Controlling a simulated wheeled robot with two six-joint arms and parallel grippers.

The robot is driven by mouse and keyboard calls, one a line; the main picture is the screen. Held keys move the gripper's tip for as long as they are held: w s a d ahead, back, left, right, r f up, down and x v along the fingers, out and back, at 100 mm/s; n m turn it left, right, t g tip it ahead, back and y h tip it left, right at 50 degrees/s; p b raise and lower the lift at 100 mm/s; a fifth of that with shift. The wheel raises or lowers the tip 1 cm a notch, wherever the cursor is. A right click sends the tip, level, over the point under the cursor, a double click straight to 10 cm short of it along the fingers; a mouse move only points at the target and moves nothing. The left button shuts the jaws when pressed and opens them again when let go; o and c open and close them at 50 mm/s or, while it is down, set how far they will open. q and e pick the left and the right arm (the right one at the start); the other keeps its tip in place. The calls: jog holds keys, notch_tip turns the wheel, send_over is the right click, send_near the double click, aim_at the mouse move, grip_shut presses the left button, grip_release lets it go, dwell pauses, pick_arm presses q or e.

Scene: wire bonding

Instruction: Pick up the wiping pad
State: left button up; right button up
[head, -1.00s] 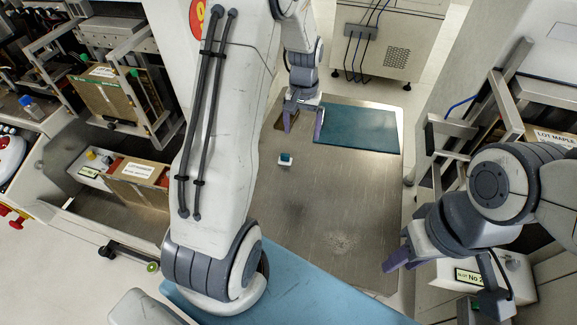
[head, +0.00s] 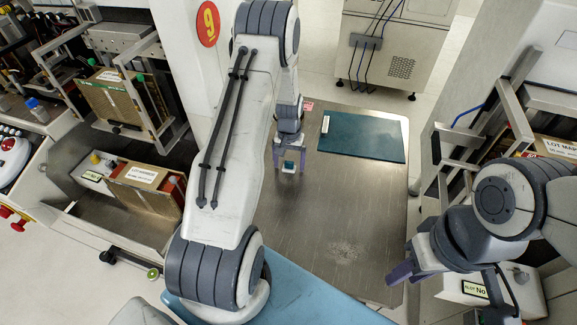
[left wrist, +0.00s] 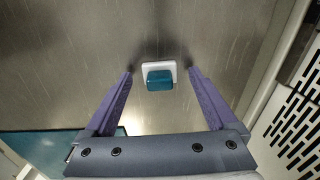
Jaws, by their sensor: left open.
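The wiping pad is a small block with a white base and a teal top (head: 289,166). It sits on the bare metal table, and it also shows in the left wrist view (left wrist: 160,78). My left gripper (head: 290,160) is open, its purple fingers pointing down on either side of the pad. In the left wrist view the pad lies between and just beyond the fingertips (left wrist: 160,71), with a gap on both sides. I cannot tell how high the fingertips are above the table. My right gripper (head: 402,273) is empty at the table's right front edge; its finger opening is unclear.
A dark teal mat (head: 362,137) lies at the table's back right, with a small white strip (head: 326,124) at its left edge. The metal table (head: 345,210) is otherwise clear in front. A metal frame rack (head: 455,150) stands to the right. A box unit (head: 145,185) is to the left.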

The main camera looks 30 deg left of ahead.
aim_at(291, 163)
pick_arm(q)
jog(key=shift+f, duration=0.2)
jog(key=c, duration=1.4)
jog(key=shift+r, duration=0.4)
jog(key=r, duration=0.3)
jog(key=shift+d+r, duration=0.35)
jog(key=shift+r, duration=0.05)
jog(key=d+r, duration=0.2)
jog(key=d, duration=0.1)
jog(key=d+r, duration=0.2)
jog(key=d, duration=0.2)
jog(key=d+r+b, duration=0.1)
jog(key=d+r, duration=0.1)
jog(key=d, duration=0.2)
jog(key=shift+w+r, duration=0.2)
jog(key=shift+w, duration=0.1)
